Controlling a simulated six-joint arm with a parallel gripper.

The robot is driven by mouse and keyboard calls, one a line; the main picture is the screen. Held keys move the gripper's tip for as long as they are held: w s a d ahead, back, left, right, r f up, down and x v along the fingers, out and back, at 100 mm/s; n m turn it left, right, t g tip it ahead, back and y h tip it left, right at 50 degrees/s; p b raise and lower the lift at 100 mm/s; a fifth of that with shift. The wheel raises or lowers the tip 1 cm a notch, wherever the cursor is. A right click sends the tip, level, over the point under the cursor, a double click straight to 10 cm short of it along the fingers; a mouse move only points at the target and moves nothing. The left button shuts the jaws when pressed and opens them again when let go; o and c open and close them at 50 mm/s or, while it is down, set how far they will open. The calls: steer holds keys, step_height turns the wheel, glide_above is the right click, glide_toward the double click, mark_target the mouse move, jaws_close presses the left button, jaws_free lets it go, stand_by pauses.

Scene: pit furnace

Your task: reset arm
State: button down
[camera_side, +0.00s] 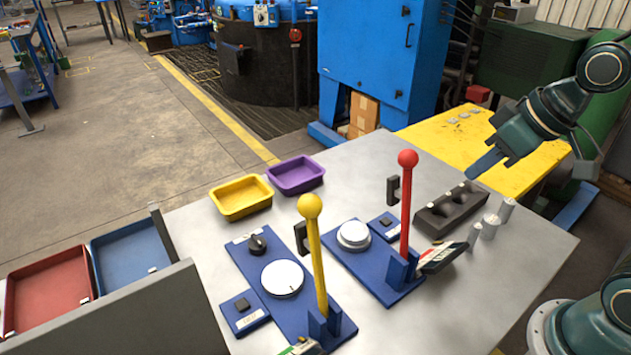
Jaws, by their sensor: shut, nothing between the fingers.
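My gripper (484,163) is at the right of the view, at the end of the dark green arm. It is shut and empty, with its blue-grey fingers together and pointing down and left. It is in the air, apart from everything on the table, and shows in front of the yellow surface.
The grey table (400,328) bears a yellow-knobbed lever (317,255), a red-knobbed lever (405,205), a yellow tray (241,197), a purple tray (295,175), a dark holed block (451,209) and metal cylinders (489,226). Red (50,297) and blue (130,253) bins stand left.

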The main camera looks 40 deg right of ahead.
steer(key=s+d+r+m+h, duration=0.1)
steer(key=s+r, duration=0.2)
steer(key=s, duration=0.5)
steer(key=shift+d, duration=0.15)
